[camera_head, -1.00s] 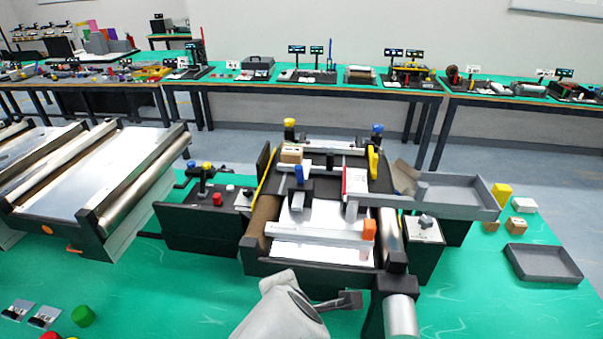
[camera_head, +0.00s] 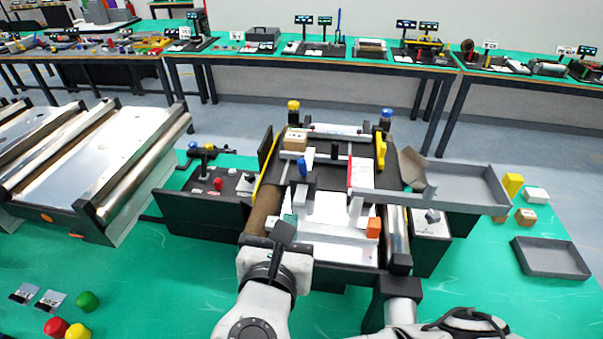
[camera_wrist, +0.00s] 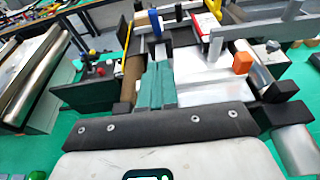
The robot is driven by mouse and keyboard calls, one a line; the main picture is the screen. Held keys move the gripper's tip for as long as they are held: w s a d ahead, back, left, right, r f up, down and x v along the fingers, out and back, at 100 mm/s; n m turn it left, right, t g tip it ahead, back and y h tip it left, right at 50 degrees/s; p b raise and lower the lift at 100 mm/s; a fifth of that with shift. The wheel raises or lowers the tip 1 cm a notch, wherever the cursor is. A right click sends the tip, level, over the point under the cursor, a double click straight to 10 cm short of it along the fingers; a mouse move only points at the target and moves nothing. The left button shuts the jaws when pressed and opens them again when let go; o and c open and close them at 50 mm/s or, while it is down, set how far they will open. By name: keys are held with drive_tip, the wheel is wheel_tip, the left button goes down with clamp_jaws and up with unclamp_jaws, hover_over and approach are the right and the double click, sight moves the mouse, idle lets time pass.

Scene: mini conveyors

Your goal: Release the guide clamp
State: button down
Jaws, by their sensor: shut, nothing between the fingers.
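The mini conveyor (camera_head: 330,250) stands on the green table in front of me, with grey guide rails across its bed. A blue lever (camera_head: 302,167) stands upright on a black block by the left rail; it also shows in the wrist view (camera_wrist: 156,24). An orange block (camera_head: 373,228) sits at the end of the right rail, also in the wrist view (camera_wrist: 242,62). I cannot tell for sure which is the guide clamp. My gripper (camera_head: 291,217) is shut and empty over the conveyor's near left part. Its teal fingers (camera_wrist: 157,68) point toward the blue lever, apparently short of it.
A brown box (camera_head: 295,139) lies on the conveyor's far left. A control panel with a red button (camera_head: 218,184) stands left. A grey chute (camera_head: 455,185) juts out right, with a grey tray (camera_head: 550,257) beyond. Yellow and blue knobbed posts stand at the far end.

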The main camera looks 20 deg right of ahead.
sight(304, 166)
drive_tip(key=b+x, duration=0.3)
drive_tip(key=x, duration=0.2)
drive_tip(key=b+x, duration=0.3)
drive_tip(key=x, duration=0.2)
drive_tip(key=shift+f+b, duration=0.25)
drive_tip(key=shift+b, duration=0.1)
drive_tip(key=shift+w+d+r+p, duration=0.25)
drive_tip(key=shift+w+d+r, duration=0.1)
drive_tip(key=shift+w+r, duration=0.2)
drive_tip(key=shift+w+d+r+p, duration=0.2)
drive_tip(key=shift+w+d+r, duration=0.2)
drive_tip(key=shift+w+r, duration=0.15)
drive_tip(key=shift+w+d+r, duration=0.2)
drive_tip(key=shift+w, duration=0.15)
drive_tip(key=shift+w, duration=0.1)
